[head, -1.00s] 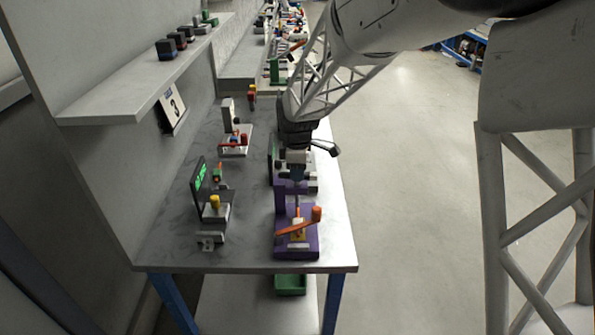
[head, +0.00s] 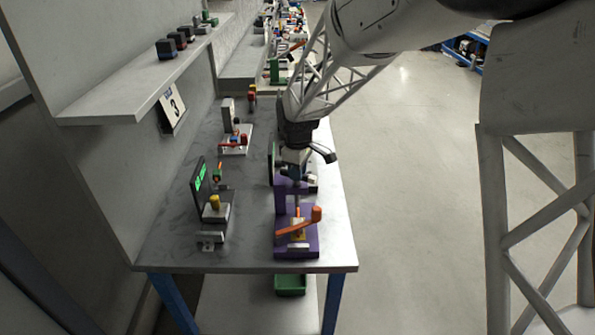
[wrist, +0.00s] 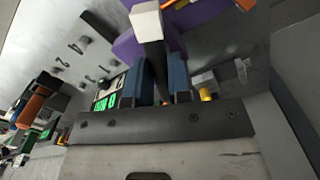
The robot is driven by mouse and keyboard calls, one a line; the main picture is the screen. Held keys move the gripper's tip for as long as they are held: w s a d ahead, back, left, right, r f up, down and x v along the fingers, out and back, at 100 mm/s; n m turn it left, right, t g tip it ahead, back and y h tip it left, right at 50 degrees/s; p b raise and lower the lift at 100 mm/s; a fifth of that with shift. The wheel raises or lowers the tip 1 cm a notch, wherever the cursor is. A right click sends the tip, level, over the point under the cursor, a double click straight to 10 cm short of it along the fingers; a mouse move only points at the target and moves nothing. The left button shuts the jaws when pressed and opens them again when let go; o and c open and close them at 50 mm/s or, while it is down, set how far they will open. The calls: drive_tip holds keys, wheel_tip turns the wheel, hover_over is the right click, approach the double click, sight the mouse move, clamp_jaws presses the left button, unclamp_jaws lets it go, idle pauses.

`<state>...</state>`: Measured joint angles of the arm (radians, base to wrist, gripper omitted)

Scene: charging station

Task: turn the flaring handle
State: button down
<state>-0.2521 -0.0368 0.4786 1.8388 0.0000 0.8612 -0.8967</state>
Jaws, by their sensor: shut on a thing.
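The flaring tool (head: 309,244) is a purple stand at the table's front right edge. It has an upright screw (head: 297,203). The flaring handle is a dark grey bar with a white end block (head: 313,180). In the wrist view the bar (wrist: 152,55) runs up between the blue fingers, its white end beyond them. My gripper (head: 298,172) is above the stand, shut on this bar; in the wrist view the gripper (wrist: 154,82) shows its fingers on both sides. The bar's other end is mostly hidden.
An orange lever (head: 294,229) with an upright knob is low on the purple stand. To the left are a green-lit display (head: 199,175), a yellow-knobbed block (head: 215,208) and a small grey bracket (head: 211,238). The table (head: 245,255) is bare between them.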

drive_tip(key=m, duration=0.7)
drive_tip(key=shift+r, duration=0.1)
drive_tip(key=m, duration=0.4)
drive_tip(key=shift+m, duration=2)
drive_tip(key=c, duration=1)
unclamp_jaws()
drive_tip(key=shift+c, duration=0.2)
drive_tip(key=shift+r, duration=3.85)
